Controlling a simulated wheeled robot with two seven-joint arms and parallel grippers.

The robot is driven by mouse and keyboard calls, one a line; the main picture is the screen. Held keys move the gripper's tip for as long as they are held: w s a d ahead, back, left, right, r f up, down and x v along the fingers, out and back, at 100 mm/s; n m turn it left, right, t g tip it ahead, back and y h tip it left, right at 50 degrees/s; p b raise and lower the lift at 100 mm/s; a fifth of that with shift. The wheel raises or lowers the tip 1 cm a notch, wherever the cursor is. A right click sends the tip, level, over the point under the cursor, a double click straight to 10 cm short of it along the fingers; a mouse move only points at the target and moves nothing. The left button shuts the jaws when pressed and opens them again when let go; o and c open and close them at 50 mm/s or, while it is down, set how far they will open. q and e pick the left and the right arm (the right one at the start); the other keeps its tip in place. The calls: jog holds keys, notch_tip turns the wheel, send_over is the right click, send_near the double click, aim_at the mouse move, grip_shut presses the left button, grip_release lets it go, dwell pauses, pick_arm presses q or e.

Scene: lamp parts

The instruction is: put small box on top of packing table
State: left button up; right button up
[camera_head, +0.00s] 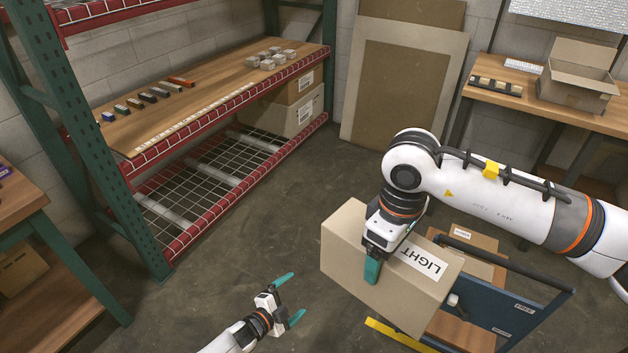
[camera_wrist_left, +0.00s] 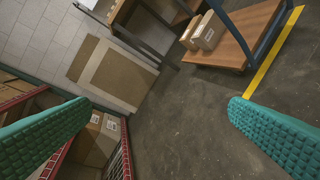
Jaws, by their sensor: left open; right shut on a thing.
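The small box (camera_head: 345,253) is a brown carton with a white label reading LIGHT. My right gripper (camera_head: 372,268) is shut on it and holds it up over the cart area; the box is tilted in the head view. My left gripper (camera_head: 291,298) is open and empty, low in the head view, apart from the box.
A blue cart (camera_head: 510,306) with cartons (camera_head: 468,240) on it stands below the held box. A red and green shelf (camera_head: 215,105) with small parts stands at the left. Another table (camera_head: 50,225) is at the left edge. The middle floor is clear.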

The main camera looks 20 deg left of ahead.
pick_arm(q)
jog(key=w+d+r+m+g+h, duration=0.1)
jog(key=w+d+r+m+h, duration=0.25)
jog(key=r+m, duration=0.45)
jog(key=w+d+r+m+g+h, duration=0.25)
jog(key=r+m+h, duration=0.25)
jog(key=r, duration=0.6)
jog(key=w+d+r+m+h, duration=0.2)
jog(key=w+r+m+h, duration=0.3)
jog(key=r, duration=0.5)
jog(key=s+d+r+m+g, duration=0.2)
jog(key=s+r+m+g, duration=0.1)
jog(key=r+m+g, duration=0.75)
jog(key=m+g+y, duration=0.6)
jog(key=m+y, duration=0.2)
jog(key=m, duration=0.7)
send_near(360, 232)
jog(key=w+a+f, duration=0.2)
jog(key=w, duration=0.1)
jog(key=shift+s+d+m, duration=0.25)
jog(key=shift+s+d, duration=0.1)
jog(key=shift+h, duration=0.25)
jog(key=x, duration=1.1)
jog(key=shift+d, duration=0.1)
jog(key=shift+c, duration=0.3)
